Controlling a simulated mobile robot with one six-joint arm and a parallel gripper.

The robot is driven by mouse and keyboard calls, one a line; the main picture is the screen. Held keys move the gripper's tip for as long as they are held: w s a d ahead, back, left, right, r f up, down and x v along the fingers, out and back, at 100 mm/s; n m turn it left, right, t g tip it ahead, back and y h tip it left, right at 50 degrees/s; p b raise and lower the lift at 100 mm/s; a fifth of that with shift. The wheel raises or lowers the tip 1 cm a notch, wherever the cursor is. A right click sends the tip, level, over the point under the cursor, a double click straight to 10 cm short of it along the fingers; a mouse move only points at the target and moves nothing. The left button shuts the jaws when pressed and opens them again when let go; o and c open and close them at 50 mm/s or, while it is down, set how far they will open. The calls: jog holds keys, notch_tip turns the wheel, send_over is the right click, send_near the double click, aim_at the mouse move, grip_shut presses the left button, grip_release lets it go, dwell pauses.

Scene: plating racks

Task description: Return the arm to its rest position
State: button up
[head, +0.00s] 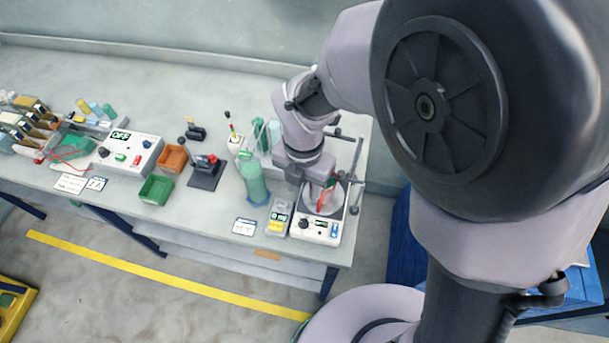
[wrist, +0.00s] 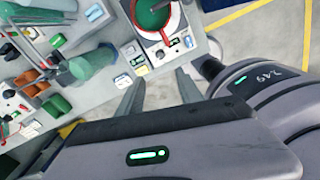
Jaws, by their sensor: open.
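My arm reaches out from the right in the head view and bends down over the right end of the workbench (head: 225,85). My gripper (wrist: 158,92) shows two grey fingers spread apart with nothing between them in the wrist view. In the head view the wrist is just above and behind a beaker (head: 322,207) on a white stirrer unit (head: 317,230); the fingertips are hard to make out there. In the wrist view a red-rimmed vessel with green liquid (wrist: 155,14) sits on the unit, beyond the fingers.
A metal stand (head: 357,172) rises close to my wrist. A green cylinder (head: 253,183), a small yellow-grey meter (head: 278,217) and a green bin (head: 156,190) stand to the left. A white OFF box (head: 130,152) is farther left. The bench's back strip is clear.

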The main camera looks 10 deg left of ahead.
dwell(0.3)
jog(key=s+d+n+t+b, duration=0.2)
jog(key=d+n+b, duration=0.3)
jog(key=n, duration=0.6)
jog(key=s+d+r+n+t+y+b, duration=0.1)
jog(key=d+n+b, duration=0.4)
jog(key=n, duration=0.7)
jog(key=s+d+n+t+y+b, duration=0.1)
jog(key=s+d+n+b, duration=0.4)
jog(key=n, duration=0.7)
jog(key=shift+s+d+r+t+b, duration=0.2)
jog(key=shift+d+r+t+b, duration=0.15)
jog(key=shift+t+b, duration=0.6)
